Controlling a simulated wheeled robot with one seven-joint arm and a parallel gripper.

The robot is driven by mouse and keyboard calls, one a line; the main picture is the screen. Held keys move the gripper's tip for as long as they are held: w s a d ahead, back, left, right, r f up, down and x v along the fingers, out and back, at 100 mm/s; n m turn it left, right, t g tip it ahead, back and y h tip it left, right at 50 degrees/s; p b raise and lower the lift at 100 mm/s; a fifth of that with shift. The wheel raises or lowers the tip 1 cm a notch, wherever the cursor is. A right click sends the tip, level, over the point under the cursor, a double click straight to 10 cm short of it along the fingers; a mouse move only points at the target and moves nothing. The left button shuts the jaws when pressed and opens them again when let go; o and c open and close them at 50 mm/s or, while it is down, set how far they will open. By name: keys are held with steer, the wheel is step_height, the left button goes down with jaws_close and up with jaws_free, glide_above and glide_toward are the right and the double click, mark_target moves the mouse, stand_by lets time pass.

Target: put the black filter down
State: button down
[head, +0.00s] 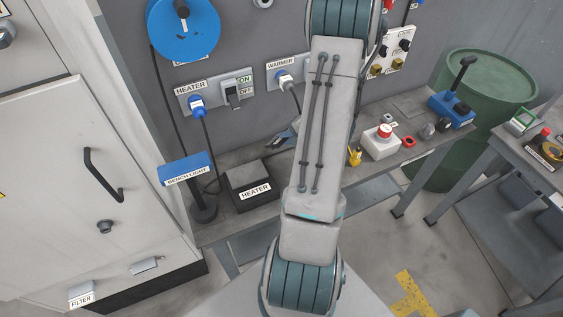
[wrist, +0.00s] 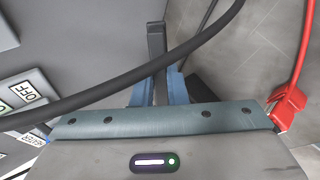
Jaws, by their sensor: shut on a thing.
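In the wrist view my gripper (wrist: 160,82) has its two blue fingers closed on a narrow dark piece, the black filter (wrist: 156,42), which stands out beyond the fingertips. A black cable crosses in front and hides part of it. In the head view only a bit of my gripper (head: 287,137) shows left of my arm, above the back of the bench near the wall. The filter cannot be made out there; my arm hides that area.
The grey bench (head: 228,232) carries a heater block (head: 250,185), a bench light (head: 187,170) and a red-button box (head: 381,141). A white cabinet (head: 75,180) at left has a small part labelled FILTER (head: 81,296). A red cable (wrist: 301,60) hangs at right in the wrist view.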

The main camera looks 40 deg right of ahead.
step_height(320, 180, down, 7)
steer(key=b, duration=0.5)
steer(key=shift+r, duration=0.1)
steer(key=c, duration=1.6)
jaws_free()
steer(key=p+v, duration=0.5)
steer(key=v, duration=0.3)
